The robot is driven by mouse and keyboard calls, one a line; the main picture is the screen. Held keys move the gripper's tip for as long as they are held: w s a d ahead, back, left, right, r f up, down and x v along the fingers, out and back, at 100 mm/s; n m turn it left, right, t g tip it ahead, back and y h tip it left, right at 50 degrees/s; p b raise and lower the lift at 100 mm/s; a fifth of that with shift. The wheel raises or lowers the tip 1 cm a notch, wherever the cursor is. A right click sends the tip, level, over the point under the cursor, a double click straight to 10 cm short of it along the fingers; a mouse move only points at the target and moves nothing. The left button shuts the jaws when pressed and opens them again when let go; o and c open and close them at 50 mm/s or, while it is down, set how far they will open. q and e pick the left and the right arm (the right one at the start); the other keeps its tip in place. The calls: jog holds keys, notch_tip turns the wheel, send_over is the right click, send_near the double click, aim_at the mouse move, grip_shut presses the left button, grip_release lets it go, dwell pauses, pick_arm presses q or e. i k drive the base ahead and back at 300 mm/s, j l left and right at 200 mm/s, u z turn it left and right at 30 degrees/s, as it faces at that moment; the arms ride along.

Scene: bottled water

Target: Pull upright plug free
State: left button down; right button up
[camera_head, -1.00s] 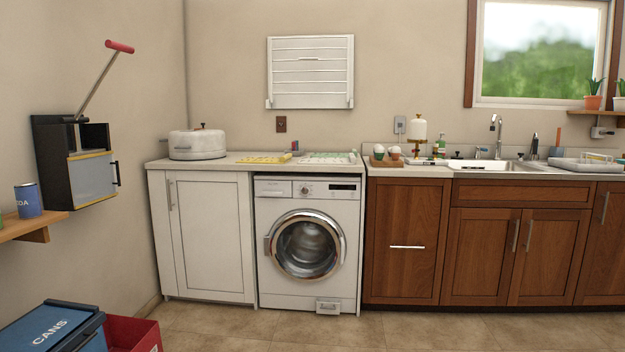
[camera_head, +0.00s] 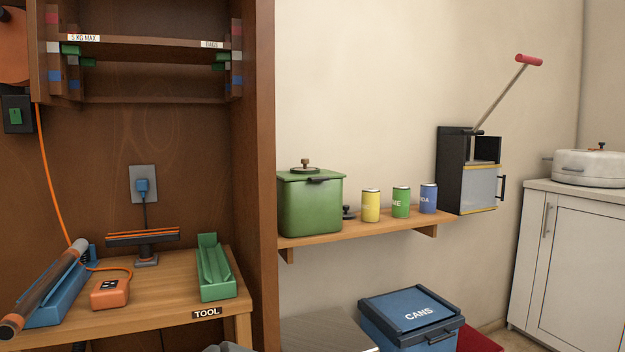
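A blue plug (camera_head: 142,187) sits in a grey wall outlet plate (camera_head: 136,172) on the brown back panel of the workbench at the left. A dark cord hangs from it behind a black bar with orange stripes (camera_head: 143,237), which stands on a small grey foot. An orange box (camera_head: 110,293) with dark openings on top lies on the bench, with an orange cord at it.
The wooden bench (camera_head: 165,290) also holds a green tray (camera_head: 217,268) and a grey-orange tube on a blue cradle (camera_head: 52,305). A wooden side panel (camera_head: 255,180) bounds it on the right. A blue CANS bin (camera_head: 415,315) stands on the floor.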

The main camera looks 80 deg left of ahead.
aim_at(142, 185)
jog(key=u, duration=0.5)
jog(key=j+u, duration=0.1)
jog(key=u, duration=0.85)
jog(key=j+u, duration=0.1)
jog(key=u, duration=0.9)
jog(key=j+u, duration=0.1)
jog(key=u, duration=0.85)
jog(key=i, duration=0.05)
